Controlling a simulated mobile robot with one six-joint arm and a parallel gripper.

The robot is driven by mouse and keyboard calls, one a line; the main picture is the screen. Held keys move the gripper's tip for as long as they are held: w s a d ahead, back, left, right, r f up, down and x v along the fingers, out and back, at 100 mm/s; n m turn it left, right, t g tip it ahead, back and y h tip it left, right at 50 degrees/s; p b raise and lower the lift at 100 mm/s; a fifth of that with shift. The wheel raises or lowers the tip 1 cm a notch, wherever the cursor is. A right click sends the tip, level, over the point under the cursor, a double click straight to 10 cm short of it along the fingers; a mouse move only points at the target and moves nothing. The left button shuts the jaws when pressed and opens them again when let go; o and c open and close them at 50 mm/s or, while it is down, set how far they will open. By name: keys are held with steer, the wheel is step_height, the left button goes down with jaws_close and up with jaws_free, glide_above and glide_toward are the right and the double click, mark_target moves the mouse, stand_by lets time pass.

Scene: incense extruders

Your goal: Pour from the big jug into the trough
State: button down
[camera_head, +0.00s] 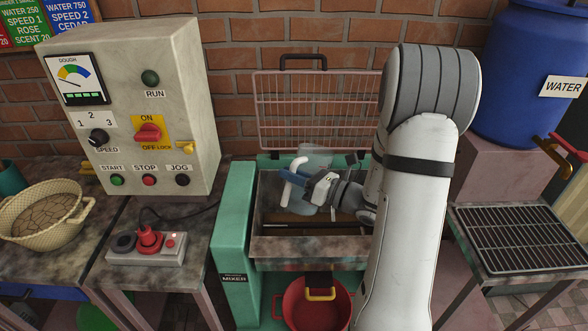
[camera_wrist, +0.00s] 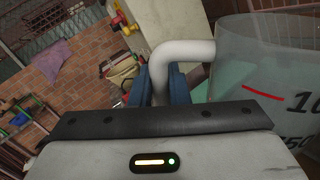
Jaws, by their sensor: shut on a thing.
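The big jug (camera_head: 317,156) is translucent, with a white handle (camera_head: 288,184). In the head view it is over the trough (camera_head: 310,247), partly hidden behind my gripper (camera_head: 318,186). The wrist view shows the jug (camera_wrist: 262,70) close at the right, with a red mark and black figures on its wall. A pale green tint shows inside; I cannot tell how much liquid it holds. The blue fingers of my gripper (camera_wrist: 168,88) are shut on the white handle (camera_wrist: 185,50). The trough is a worn metal box in the green mixer (camera_head: 235,235). No stream is visible.
A wire guard (camera_head: 310,105) stands raised behind the trough. A red pot (camera_head: 312,305) is below the trough. A blue water barrel (camera_head: 525,70) and grate (camera_head: 520,238) are at right.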

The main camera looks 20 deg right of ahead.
mark_target(299, 163)
steer(key=shift+r+m+p, duration=0.5)
steer(key=shift+r, duration=0.15)
steer(key=m+p, duration=0.2)
steer(key=w+d+r+m+t+p, duration=0.1)
steer(key=m+p, duration=0.1)
steer(key=shift+d+r+m, duration=0.2)
steer(key=shift+m, duration=0.2)
steer(key=w+d+f+m+t+p, duration=0.1)
steer(key=d+m+p, duration=0.1)
steer(key=m, duration=0.1)
steer(key=w+d+f+m+t+h+p, duration=0.1)
steer(key=w+d+m+p, duration=0.1)
steer(key=d+m+p, duration=0.1)
steer(key=w+d+f+m+h+p, duration=0.1)
steer(key=w+d+f+m+p, duration=0.1)
steer(key=m, duration=0.3)
steer(key=shift+w+d+t+p, duration=0.25)
steer(key=shift+d+t+p, duration=0.05)
steer(key=shift+d+t, duration=0.15)
steer(key=shift+w+d+f+m+h, duration=0.25)
steer(key=shift+w+d+m+h, duration=0.15)
steer(key=shift+m, duration=0.4)
steer(key=shift+s, duration=0.1)
